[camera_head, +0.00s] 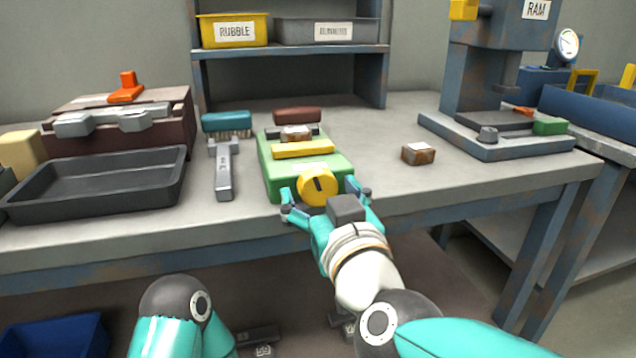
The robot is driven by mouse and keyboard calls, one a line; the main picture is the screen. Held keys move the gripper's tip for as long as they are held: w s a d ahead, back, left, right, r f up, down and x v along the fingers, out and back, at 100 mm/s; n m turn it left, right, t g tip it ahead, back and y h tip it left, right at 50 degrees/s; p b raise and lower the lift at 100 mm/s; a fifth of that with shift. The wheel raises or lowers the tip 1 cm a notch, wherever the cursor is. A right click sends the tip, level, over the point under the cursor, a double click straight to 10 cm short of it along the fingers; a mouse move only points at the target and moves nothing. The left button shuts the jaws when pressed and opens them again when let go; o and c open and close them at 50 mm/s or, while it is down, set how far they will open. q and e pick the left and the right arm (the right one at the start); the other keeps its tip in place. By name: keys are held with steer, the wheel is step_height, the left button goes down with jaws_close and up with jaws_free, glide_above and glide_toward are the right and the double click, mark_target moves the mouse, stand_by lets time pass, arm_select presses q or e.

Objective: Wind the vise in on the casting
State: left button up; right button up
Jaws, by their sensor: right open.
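The vise is a green block (282,182) on the bench with a yellow jaw bar (303,149) across it and a round yellow hand wheel (318,188) with a dark slot on its front end. The casting (297,132), small and brown with a pale top, sits behind the yellow bar, in front of the rear jaw. I cannot tell whether the bar touches it. My right gripper (326,198) is open at the wheel, with one finger on each side of it. Contact is not clear. Only part of my left arm shows at the bottom left; its gripper is not in view.
A similar brown block (418,154) lies right of the vise. A grey tool (223,172), a teal brush (227,123) and a dark tray (95,185) are to the left. The ram press (495,148) stands at the right. The bench front right of the vise is clear.

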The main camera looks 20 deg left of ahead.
steer(key=shift+w+a, duration=0.1)
steer(key=shift+w, duration=0.2)
steer(key=shift+c, duration=0.3)
steer(key=shift+r, duration=0.1)
steer(key=c, duration=1.1)
steer(key=shift+w, duration=0.1)
